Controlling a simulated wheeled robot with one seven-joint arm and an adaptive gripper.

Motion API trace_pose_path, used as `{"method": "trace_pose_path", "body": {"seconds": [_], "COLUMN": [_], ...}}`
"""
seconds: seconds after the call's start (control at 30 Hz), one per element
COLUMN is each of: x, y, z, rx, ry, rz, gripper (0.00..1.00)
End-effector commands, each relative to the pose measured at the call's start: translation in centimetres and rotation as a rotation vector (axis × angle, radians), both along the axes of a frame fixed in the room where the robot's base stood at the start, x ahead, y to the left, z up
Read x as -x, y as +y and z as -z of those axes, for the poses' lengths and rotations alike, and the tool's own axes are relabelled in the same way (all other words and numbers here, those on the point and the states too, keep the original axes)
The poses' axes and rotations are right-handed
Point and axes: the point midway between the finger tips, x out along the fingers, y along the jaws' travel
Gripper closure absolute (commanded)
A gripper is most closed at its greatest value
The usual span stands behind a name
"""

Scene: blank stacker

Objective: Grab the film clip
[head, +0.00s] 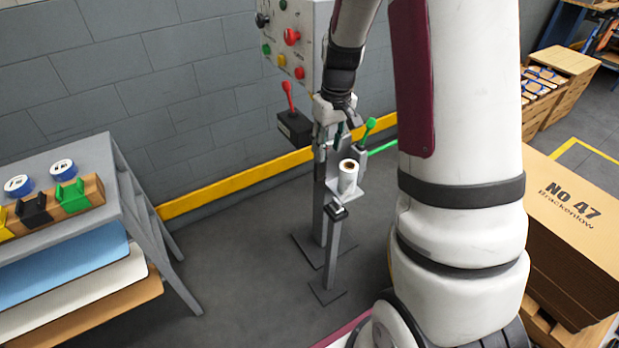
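No part is clearly marked as the film clip. A white film roll (348,179) with a brown core stands upright on a small grey shelf of the metal stand. Just below it, a small dark clip-like part (338,212) sits at the top of a short post. On the left bench, yellow, black (35,209) and green (72,195) clip-like pieces sit on a wooden block. My gripper (345,118) is at the upper part of the stand, above the roll and apart from it. Its fingers are small and partly hidden, so their opening is unclear.
A control box (296,40) with knobs hangs behind my arm. Red (288,96) and green (368,130) levers stand near my gripper. The bench (95,150) is left, with blue tape rolls (64,169). A cardboard stack (575,205) is right. Floor between bench and stand is clear.

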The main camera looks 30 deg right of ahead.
Motion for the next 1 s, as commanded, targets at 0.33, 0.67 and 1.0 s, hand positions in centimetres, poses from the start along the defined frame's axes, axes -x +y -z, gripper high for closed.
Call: {"method": "trace_pose_path", "body": {"seconds": [0.33,0.67,1.0], "x": [-1.5,-1.4,-1.5], "y": [-5.6,-6.0,-6.0], "z": [11.8,16.8,21.2], "rx": [0.018,0.018,0.019], "ry": [0.086,0.097,0.094], "rz": [-0.012,-0.015,-0.015], "gripper": [0.65,0.65,0.65]}}
